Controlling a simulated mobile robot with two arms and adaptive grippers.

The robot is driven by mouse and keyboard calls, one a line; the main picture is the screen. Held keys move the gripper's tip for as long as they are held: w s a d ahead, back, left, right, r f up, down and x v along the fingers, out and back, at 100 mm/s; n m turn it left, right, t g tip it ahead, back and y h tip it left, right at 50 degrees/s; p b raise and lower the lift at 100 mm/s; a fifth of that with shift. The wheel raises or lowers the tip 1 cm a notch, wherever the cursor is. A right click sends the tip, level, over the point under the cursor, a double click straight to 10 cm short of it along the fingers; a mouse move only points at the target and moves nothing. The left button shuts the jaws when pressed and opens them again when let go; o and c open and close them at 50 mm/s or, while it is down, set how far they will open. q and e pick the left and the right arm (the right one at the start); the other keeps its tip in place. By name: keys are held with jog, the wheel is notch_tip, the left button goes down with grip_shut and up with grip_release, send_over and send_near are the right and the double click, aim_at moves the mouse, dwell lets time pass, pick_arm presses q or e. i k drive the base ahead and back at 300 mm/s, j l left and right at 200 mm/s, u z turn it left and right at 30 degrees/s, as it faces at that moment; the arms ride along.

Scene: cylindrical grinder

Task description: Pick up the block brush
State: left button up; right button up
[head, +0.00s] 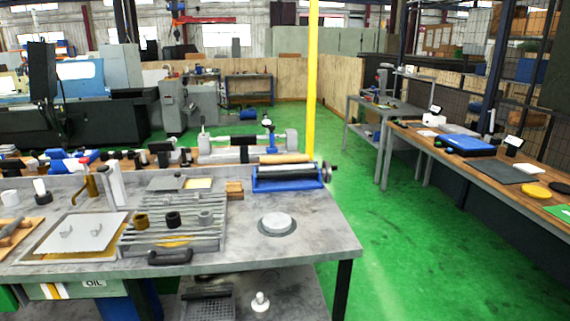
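A small wooden brown block (235,189), which looks like the block brush, sits on the grey workbench (320,236). It is just left of a blue-based roller unit and at the right edge of a slatted rack. It is small in the picture, so its bristles cannot be made out. Neither of my grippers shows in the head view.
Near the block are the blue-based roller unit (290,181), a round white disc (277,224) and the slatted rack (175,222) with cups. The bench's right front is clear. Green floor (385,255) lies open before a cluttered wooden-topped table (470,165).

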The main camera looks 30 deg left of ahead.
aim_at(234, 191)
jog(key=u, duration=1.8)
